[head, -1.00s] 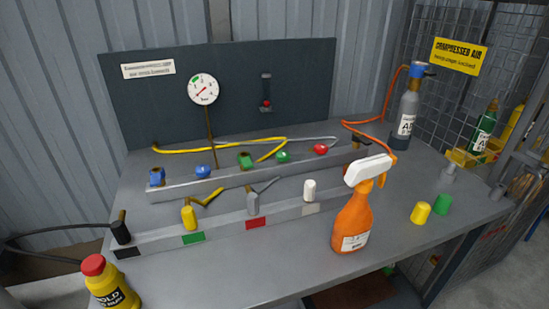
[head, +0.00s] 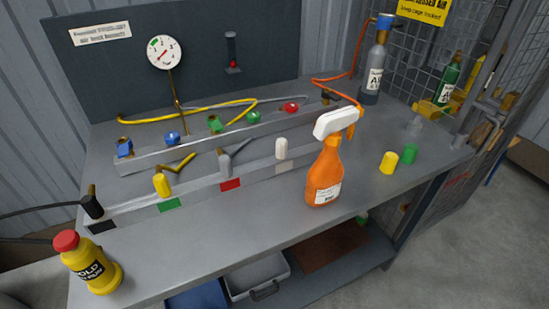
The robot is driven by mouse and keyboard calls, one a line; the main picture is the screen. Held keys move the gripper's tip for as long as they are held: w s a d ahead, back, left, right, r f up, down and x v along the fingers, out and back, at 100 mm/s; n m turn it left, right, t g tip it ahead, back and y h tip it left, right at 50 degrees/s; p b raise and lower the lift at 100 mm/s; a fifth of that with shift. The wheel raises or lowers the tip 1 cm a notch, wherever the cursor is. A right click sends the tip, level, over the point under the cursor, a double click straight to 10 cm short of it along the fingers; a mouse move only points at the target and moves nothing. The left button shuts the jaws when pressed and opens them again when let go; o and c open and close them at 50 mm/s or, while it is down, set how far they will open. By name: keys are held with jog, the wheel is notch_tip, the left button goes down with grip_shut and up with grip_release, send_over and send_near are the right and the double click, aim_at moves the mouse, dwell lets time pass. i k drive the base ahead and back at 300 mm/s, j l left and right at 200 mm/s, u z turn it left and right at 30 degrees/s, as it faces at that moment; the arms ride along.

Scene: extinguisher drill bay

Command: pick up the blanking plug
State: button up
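I cannot tell for sure which piece is the blanking plug. A small yellow cap (head: 389,163) and a green cap (head: 408,154) stand side by side on the right of the grey bench (head: 350,225). A clear, pale piece (head: 414,127) stands behind them. On the front rail (head: 197,191) are a black plug (head: 92,207), a yellow plug (head: 161,185), a grey one (head: 224,161) and a white one (head: 281,149). The rear rail (head: 220,145) carries blue, green and red fittings. My gripper is not in view.
An orange spray bottle (head: 325,177) stands upright left of the caps. A yellow bottle with a red cap (head: 87,262) is at front left. A grey cylinder (head: 374,78) with an orange hose stands at back right by the mesh cage. A lower shelf holds a grey tray (head: 256,274).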

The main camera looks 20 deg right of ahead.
aim_at(281, 143)
jog(key=i+j, duration=0.1)
jog(key=j, duration=1.75)
jog(key=i, duration=0.05)
